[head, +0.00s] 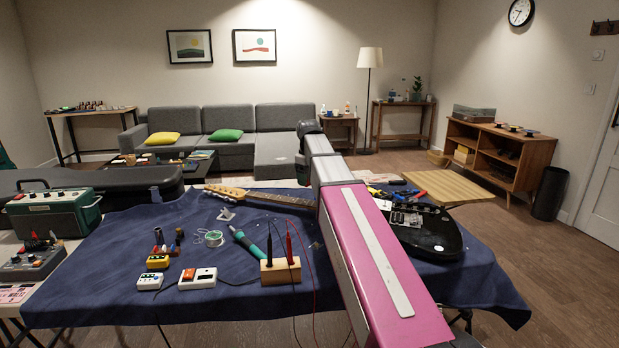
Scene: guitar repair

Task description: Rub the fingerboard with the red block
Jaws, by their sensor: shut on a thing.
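The guitar lies on the blue cloth. Its pale headstock (228,192) points left, and the dark fingerboard (280,199) runs right until my arm covers it. The glossy black guitar body (430,236) shows to the right of my arm. My pink and white arm reaches from the bottom right up across the middle of the view. My gripper is hidden behind the arm, so its jaws and anything in them do not show. I cannot make out the red block in this view.
On the blue cloth (105,290) are a soldering iron (244,241), a wooden stand (280,271) with red and black leads, a solder spool (214,238) and small white devices (197,279). A green amplifier (54,215) stands at left. Tools (382,192) lie behind the guitar body.

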